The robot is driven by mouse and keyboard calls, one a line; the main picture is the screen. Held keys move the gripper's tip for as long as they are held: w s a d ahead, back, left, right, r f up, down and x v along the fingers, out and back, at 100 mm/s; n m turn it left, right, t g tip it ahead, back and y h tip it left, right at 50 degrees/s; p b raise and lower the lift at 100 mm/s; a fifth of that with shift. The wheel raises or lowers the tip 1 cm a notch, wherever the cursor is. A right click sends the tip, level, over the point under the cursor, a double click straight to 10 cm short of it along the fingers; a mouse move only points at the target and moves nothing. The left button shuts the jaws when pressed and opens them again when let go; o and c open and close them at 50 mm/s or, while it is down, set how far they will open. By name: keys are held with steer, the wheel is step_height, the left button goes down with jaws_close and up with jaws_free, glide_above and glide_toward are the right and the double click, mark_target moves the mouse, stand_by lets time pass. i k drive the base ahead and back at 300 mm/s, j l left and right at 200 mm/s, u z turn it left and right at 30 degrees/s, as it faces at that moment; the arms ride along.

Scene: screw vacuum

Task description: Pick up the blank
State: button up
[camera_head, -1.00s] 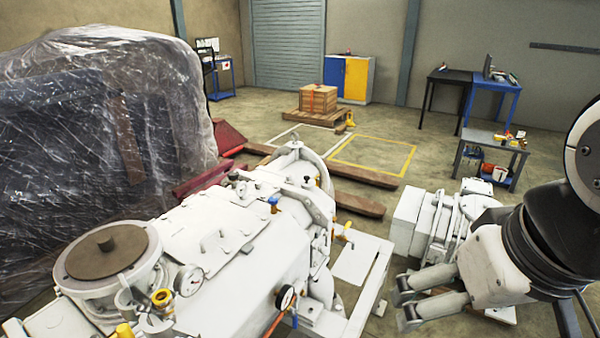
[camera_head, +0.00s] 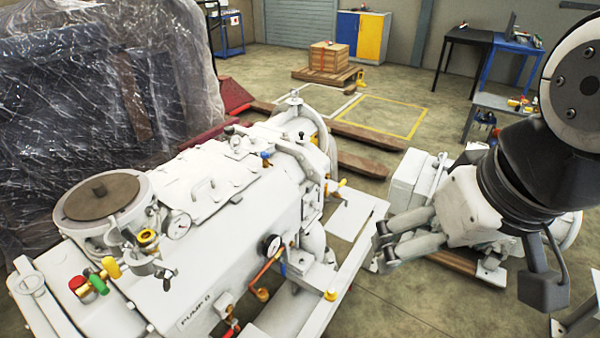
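The blank looks to be the brown round disc (camera_head: 82,203) with a small knob on top. It lies flat on the round white flange (camera_head: 70,232) at the left end of the white pump (camera_head: 225,225). My gripper (camera_head: 383,248) is at the right, beyond the pump's right side and far from the disc. Its two fingers point left with a gap between them, and nothing shows between them.
White machinery (camera_head: 425,175) is close behind my gripper. Open floor lies farther back.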

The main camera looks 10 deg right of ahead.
mark_target(331, 294)
steer(key=k+j, duration=0.15)
steer(key=k+j+z, duration=0.35)
steer(key=k+j, duration=0.2)
steer(key=j, duration=0.1)
